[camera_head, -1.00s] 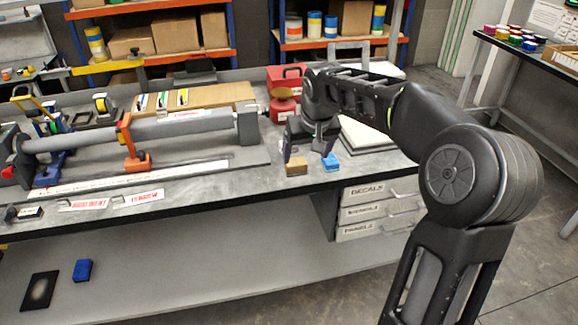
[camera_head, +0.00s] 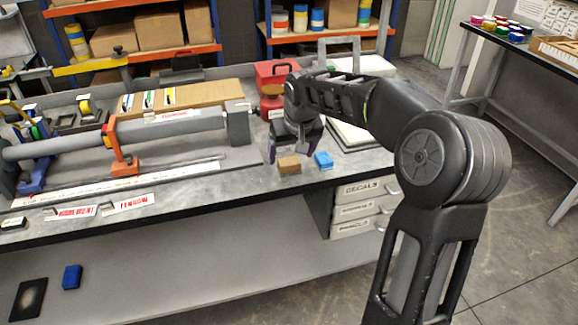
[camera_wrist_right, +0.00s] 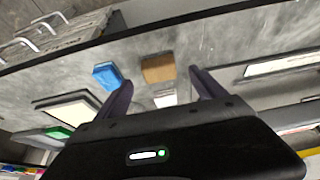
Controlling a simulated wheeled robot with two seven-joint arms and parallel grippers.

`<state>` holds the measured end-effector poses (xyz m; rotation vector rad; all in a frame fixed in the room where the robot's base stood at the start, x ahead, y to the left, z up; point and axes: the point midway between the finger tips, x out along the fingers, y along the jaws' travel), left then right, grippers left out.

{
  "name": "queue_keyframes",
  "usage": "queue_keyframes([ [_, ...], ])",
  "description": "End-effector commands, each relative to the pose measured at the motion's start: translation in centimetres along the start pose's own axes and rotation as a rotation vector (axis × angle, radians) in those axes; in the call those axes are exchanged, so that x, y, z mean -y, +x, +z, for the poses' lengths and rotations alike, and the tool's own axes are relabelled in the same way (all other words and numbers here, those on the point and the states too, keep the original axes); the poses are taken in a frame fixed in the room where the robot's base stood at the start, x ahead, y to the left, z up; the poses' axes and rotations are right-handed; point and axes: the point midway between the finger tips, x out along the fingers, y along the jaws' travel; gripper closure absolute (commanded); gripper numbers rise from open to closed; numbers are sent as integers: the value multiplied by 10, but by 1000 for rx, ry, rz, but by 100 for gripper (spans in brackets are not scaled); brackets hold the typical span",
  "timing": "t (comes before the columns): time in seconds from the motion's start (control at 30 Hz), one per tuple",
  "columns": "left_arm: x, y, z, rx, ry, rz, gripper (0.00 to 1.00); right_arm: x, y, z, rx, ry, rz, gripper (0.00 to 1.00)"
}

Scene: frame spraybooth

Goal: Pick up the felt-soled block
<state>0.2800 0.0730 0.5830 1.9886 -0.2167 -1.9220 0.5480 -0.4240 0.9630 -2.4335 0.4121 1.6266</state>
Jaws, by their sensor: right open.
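A small tan-brown block (camera_head: 289,165) lies on the grey bench near its front edge. It is probably the felt-soled block, but its underside is hidden. A blue block (camera_head: 323,160) lies just to its right. My right gripper (camera_head: 294,149) is open and empty, pointing down just behind the tan block. In the right wrist view, the tan block (camera_wrist_right: 158,68) shows just beyond the gap between the open fingertips (camera_wrist_right: 160,80), and the blue block (camera_wrist_right: 107,74) lies outside the left finger. Whether a finger touches either block cannot be told. My left gripper is not in view.
A long grey tube (camera_head: 170,130) in a fixture with an orange clamp (camera_head: 123,160) occupies the bench's left side. A red container (camera_head: 274,75) stands behind my gripper. A pale stacked pad (camera_head: 355,136) lies to the right. Bare bench top surrounds the two blocks.

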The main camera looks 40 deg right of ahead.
Motion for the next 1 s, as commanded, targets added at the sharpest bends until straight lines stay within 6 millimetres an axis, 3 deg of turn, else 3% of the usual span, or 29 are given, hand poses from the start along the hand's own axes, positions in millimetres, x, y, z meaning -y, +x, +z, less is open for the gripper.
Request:
queue_keyframes([
  [0.17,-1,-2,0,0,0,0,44,0,5,0,2,0,0,20],
  [0.5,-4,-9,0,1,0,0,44,-1,48,-1,1,3,1,20],
  [1.0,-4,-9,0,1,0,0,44,-1,52,-2,-2,2,1,20],
])
